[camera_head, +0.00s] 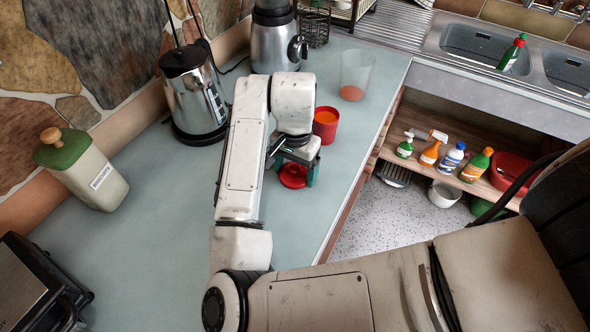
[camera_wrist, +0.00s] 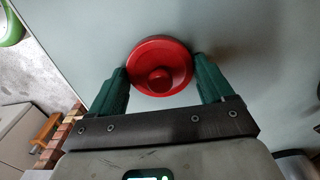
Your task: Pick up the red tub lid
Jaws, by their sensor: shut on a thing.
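The red tub lid (camera_wrist: 160,58) is a round disc with a knob in its middle. In the wrist view it sits between the two green fingers of my gripper (camera_wrist: 160,82), which are shut on its sides. In the head view the lid (camera_head: 292,177) shows below my wrist, over the grey-blue worktop, partly covered by the gripper (camera_head: 298,172). I cannot tell whether it touches the worktop. A red tub (camera_head: 326,124) with an orange inside stands just behind the lid, to its right.
A clear cup (camera_head: 355,76) stands beyond the tub. A steel kettle (camera_head: 194,95), a blender (camera_head: 275,42) and a biscuit jar (camera_head: 83,168) stand along the wall. The worktop (camera_head: 160,230) is clear left of my arm. Its edge drops to an open shelf with bottles on the right.

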